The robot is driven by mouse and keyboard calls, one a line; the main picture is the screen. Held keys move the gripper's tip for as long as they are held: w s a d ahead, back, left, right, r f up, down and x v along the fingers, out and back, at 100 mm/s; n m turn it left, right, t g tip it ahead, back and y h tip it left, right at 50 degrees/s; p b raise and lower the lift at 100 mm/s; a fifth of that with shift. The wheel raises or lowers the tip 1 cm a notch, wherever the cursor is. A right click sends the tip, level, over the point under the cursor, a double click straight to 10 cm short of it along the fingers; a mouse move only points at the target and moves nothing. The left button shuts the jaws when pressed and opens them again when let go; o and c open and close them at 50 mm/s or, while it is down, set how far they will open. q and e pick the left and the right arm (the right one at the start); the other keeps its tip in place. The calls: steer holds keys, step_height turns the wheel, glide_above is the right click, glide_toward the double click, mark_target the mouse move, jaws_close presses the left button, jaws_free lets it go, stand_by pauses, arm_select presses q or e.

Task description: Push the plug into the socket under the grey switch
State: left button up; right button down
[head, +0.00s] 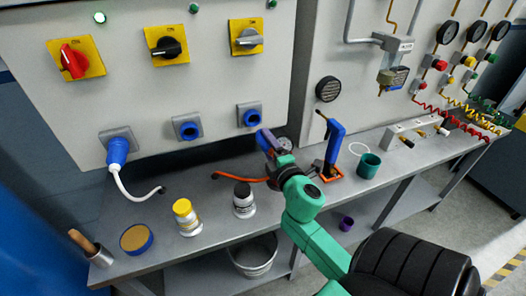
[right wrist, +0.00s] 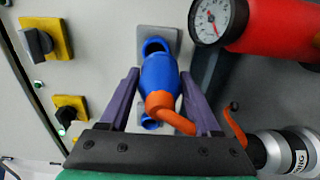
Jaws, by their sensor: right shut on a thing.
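The grey switch (head: 247,38) sits on a yellow plate at the panel's upper right. Below it is a blue socket (head: 250,115) on a grey plate. My right gripper (head: 268,140) is just below and right of that socket in the head view. In the right wrist view its purple fingers (right wrist: 160,76) are shut on the blue plug (right wrist: 158,80), which has an orange cable end (right wrist: 163,108). The plug points at the upper socket (right wrist: 157,42) and overlaps its lower part. My left gripper is out of view.
A middle socket (head: 187,128) is empty; the left one holds a blue plug with a white cable (head: 117,152). A gauge with a red body (right wrist: 270,25) is close beside the gripper.

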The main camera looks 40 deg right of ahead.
steer(key=shift+s+a+r, duration=0.15)
steer(key=shift+s+r, duration=0.1)
steer(key=shift+r, duration=0.45)
steer(key=shift+w, duration=0.5)
steer(key=w, duration=0.1)
steer(key=w+d, duration=0.1)
steer(key=shift+w+d+f, duration=0.2)
steer(key=shift+w+f, duration=0.2)
steer(key=shift+w+d, duration=0.25)
steer(key=shift+w, duration=0.45)
steer(key=shift+w+r, duration=0.1)
steer(key=shift+w, duration=0.05)
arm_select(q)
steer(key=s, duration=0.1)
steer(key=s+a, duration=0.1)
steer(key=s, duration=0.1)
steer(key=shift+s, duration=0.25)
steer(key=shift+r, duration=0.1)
arm_select(e)
steer(key=shift+w+d, duration=0.1)
steer(key=shift+w, duration=0.2)
